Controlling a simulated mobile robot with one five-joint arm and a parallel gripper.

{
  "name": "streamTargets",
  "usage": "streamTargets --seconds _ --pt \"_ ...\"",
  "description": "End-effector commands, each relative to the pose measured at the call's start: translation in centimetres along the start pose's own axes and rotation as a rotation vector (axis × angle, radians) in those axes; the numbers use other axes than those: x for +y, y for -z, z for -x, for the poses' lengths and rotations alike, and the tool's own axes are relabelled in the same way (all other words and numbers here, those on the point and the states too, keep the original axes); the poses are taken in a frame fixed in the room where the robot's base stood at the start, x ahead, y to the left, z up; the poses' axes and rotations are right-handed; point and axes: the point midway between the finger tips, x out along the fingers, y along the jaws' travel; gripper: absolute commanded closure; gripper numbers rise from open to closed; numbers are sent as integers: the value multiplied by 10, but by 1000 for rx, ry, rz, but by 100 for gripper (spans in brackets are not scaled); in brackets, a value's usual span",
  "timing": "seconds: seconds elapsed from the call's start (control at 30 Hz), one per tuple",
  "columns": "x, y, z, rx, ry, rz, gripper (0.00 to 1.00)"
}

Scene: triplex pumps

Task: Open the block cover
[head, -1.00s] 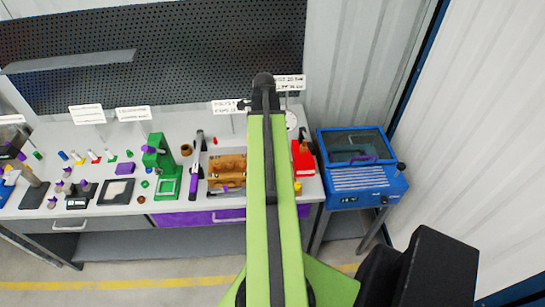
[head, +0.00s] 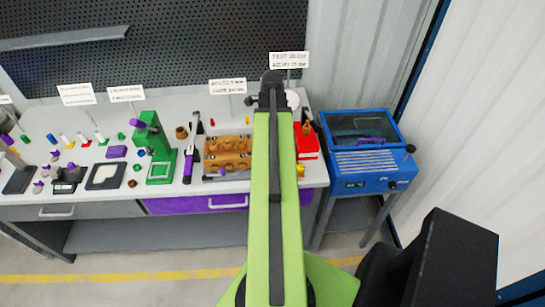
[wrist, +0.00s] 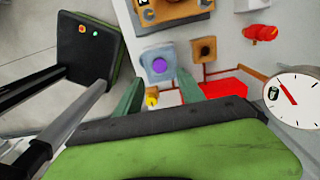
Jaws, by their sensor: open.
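A blue box (head: 372,182) with a small display and knobs stands at the right of the bench. Its top is a clear-windowed lid in a blue frame, the block cover (head: 365,128); it looks shut. A purple piece (head: 370,141) shows at the lid. My gripper (head: 269,98) is at the far end of the raised lime arm, over the bench's right part, left of the blue box and apart from it. In the wrist view my gripper (wrist: 160,76) shows two spread greenish fingers with nothing held. The block cover is not recognisable in the wrist view.
A red block (head: 306,141) lies near the bench's right end. A brown block (head: 228,152) and a green press (head: 157,155) stand further left. A white dial gauge (wrist: 295,97) shows in the wrist view. A corrugated wall (head: 460,120) rises right of the blue box.

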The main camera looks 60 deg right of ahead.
Motion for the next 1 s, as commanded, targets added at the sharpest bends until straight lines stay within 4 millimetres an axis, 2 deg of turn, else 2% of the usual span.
streamTargets --seconds 0.03,0.23,0.37,0.6,0.97,1.0 --pt "0 0 -22 0 0 0 54" --pt "0 0 -56 0 0 0 54" --pt "0 0 -63 0 0 0 54" --pt "0 1 -60 0 0 -1 54" --pt "0 1 -60 0 0 -1 100" --pt "0 1 -60 0 0 -1 100"
